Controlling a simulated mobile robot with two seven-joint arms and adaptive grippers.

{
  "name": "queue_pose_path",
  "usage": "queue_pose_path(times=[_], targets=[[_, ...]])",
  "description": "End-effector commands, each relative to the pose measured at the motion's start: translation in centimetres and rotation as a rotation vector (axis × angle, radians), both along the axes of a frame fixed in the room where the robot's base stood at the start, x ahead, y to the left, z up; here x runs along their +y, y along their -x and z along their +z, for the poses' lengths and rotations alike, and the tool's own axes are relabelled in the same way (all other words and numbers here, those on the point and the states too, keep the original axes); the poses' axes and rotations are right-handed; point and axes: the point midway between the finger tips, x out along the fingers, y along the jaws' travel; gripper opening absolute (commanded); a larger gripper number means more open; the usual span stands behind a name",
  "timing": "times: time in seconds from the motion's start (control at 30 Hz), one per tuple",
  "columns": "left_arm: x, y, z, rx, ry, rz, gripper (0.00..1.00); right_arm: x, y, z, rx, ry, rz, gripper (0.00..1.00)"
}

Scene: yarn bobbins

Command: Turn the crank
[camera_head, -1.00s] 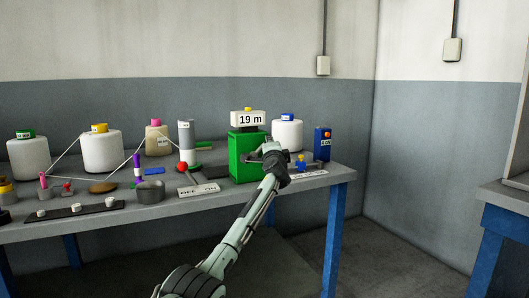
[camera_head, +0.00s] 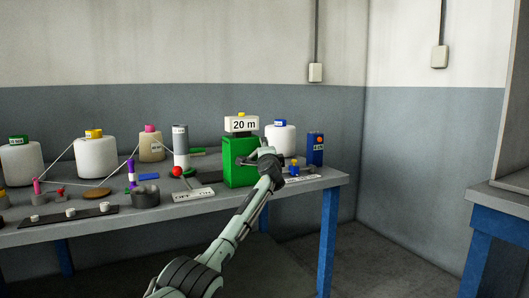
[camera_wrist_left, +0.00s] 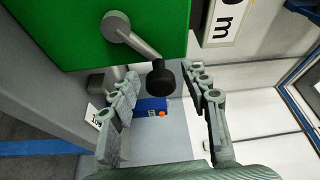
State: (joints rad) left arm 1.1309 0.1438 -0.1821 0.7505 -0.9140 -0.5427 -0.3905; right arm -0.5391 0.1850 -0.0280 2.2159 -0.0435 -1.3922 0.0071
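The green box (camera_head: 239,166) stands near the right end of the table, with a white sign reading "20 m" (camera_head: 242,124) on top. In the left wrist view the green box (camera_wrist_left: 80,25) carries a grey crank arm (camera_wrist_left: 130,35) ending in a black knob (camera_wrist_left: 162,77). My left gripper (camera_head: 264,155) is at the box's right front side. In its wrist view the left gripper (camera_wrist_left: 163,80) has its fingers apart, with the knob between or just beyond the tips; contact is not clear. My right gripper is not in view.
A white bobbin (camera_head: 281,139) and a blue box (camera_head: 316,149) stand behind and right of the green box. The floor right of the table is clear.

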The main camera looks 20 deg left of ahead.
Motion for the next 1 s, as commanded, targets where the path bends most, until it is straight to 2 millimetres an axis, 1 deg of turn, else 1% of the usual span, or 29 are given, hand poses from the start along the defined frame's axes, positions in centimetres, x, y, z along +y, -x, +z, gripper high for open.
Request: queue_pose_path(times=[0.23, 0.37, 0.47, 0.8, 1.0], targets=[[0.0, 0.1, 0.0, -0.001, 0.000, 0.001, 0.46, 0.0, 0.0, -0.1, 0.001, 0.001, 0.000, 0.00], [-0.3, 0.7, 0.0, -0.002, 0.000, 0.001, 0.46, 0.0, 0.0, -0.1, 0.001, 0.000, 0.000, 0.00], [-0.9, 1.7, -0.1, -0.003, 0.001, -0.001, 0.46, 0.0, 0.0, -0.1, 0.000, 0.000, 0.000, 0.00], [-3.7, 7.1, -0.4, -0.002, 0.000, -0.002, 0.46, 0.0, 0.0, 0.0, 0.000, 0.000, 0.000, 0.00], [-5.0, 9.7, -0.5, -0.001, -0.001, -0.001, 0.46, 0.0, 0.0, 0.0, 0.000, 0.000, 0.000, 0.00]])
